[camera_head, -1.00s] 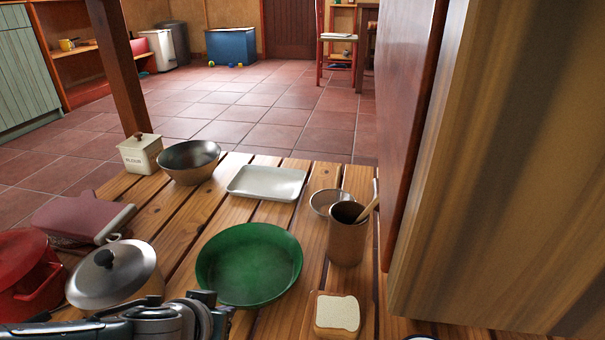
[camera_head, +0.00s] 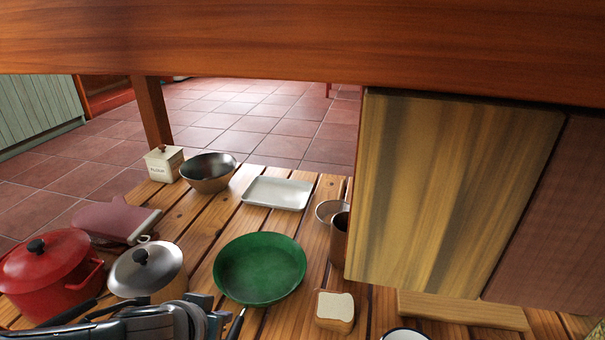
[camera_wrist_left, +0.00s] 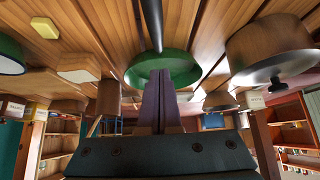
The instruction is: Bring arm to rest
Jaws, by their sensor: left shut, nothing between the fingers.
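My left arm (camera_head: 160,322) shows at the bottom edge of the head view, in front of the silver pot and the green pan. In the left wrist view my left gripper (camera_wrist_left: 158,88) has its two fingers together with nothing between them. The green pan (camera_head: 260,268) lies flat on the slatted wooden surface; in the wrist view it is behind the fingertips (camera_wrist_left: 180,66). I cannot tell whether the arm touches the pan's dark handle. My right gripper is in neither view.
A red pot (camera_head: 45,275) and a lidded silver pot (camera_head: 147,272) stand left. Bread (camera_head: 335,310) lies right of the pan, near a brown cup (camera_head: 339,240). Large boards (camera_head: 450,190) block the right. A wooden beam (camera_head: 300,40) crosses above. A white tray (camera_head: 277,193) lies behind.

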